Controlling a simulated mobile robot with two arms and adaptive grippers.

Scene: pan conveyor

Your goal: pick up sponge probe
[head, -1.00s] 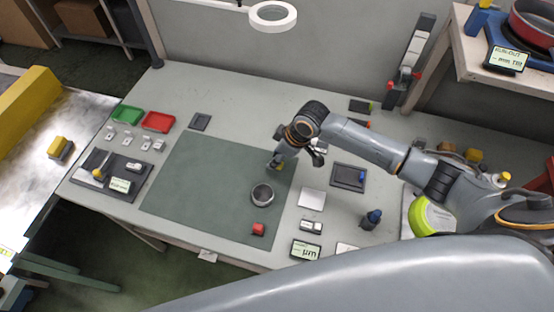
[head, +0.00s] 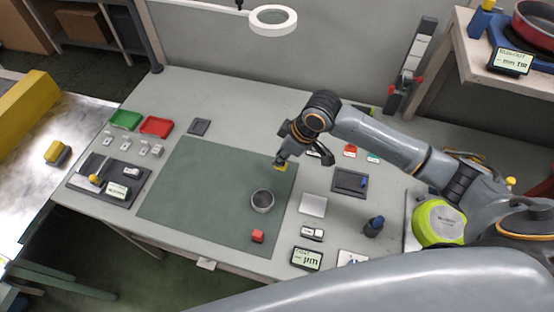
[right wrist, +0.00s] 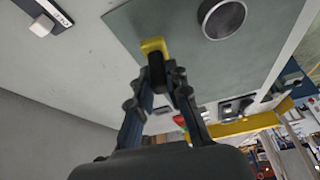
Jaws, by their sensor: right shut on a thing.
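The sponge probe, a small dark piece with a yellow end (head: 280,167), is at the tips of my right gripper (head: 284,159). It is over the upper right part of the green mat (head: 190,200). In the right wrist view its yellow part (right wrist: 154,46) sticks out beyond the fingers (right wrist: 168,84), which are shut on its dark body. Whether it touches the mat is hard to tell. My left gripper is not in view.
A dark tray (head: 349,181) and a light square plate (head: 313,205) lie to the right. Red (head: 156,126) and green (head: 125,119) trays are at the left. The mat's left part is clear.

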